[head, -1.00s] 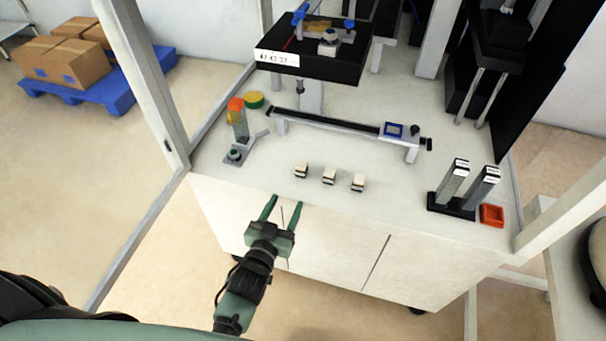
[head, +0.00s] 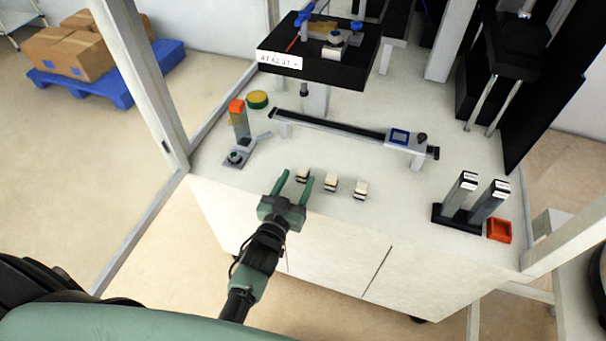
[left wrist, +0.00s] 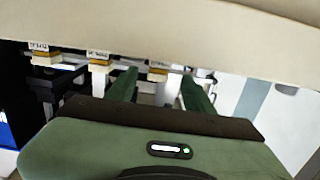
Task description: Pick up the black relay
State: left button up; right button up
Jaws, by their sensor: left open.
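Three small relays with pale tops and dark lower parts stand in a row near the front edge of the white table (head: 230,180): a left one (head: 302,174), a middle one (head: 331,184) and a right one (head: 361,190). I cannot tell from colour which is the black relay. My left gripper (head: 296,178) is open, its green fingers at the left relay, which shows between the fingertips. I cannot tell whether they touch it. In the left wrist view, a relay (left wrist: 158,73) shows between the open fingers (left wrist: 160,90); two more stand to its left. My right gripper is not in view.
A grey stand with an orange top (head: 239,122) is left of the relays. A dark rail (head: 330,125) lies behind them. Two grey upright holders (head: 462,193) and an orange bin (head: 499,230) are at the right. The table between is clear.

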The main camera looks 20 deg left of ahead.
aim_at(301, 175)
pick_arm(q)
jog(key=w, duration=0.4)
jog(key=shift+w+d+f, duration=0.1)
jog(key=shift+d+f, duration=0.1)
jog(key=shift+f, duration=0.1)
grip_shut()
jog(key=shift+r, duration=0.15)
